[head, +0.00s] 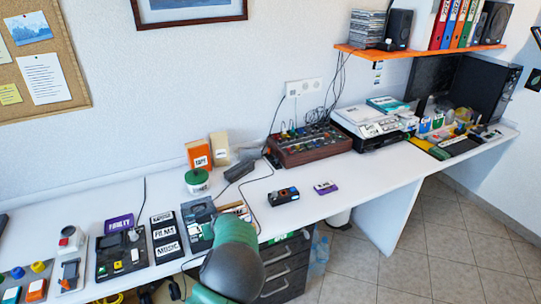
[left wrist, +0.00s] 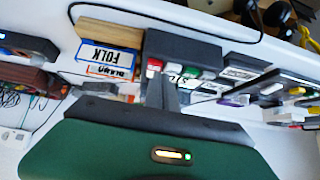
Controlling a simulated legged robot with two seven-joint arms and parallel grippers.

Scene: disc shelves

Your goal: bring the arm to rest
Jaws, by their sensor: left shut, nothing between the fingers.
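My left arm (head: 232,262), green and dark grey, comes in from the bottom of the head view and reaches over the front edge of the desk. Its gripper is hidden behind the arm there. In the left wrist view my left gripper (left wrist: 162,92) shows as dark grey fingers closed together, with nothing between them. It is in front of a dark box (left wrist: 183,48) with red, white and green parts; I cannot tell if they touch. My right gripper is in neither view.
The white desk (head: 340,195) holds label plates reading FILMS and MUSIC (head: 166,236), a purple FAMILY plate (head: 119,223), a brown mixer (head: 308,145) and a small dark device (head: 283,196). A FOLK plate (left wrist: 110,55) lies near the gripper. Dark drawers (head: 287,265) stand below.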

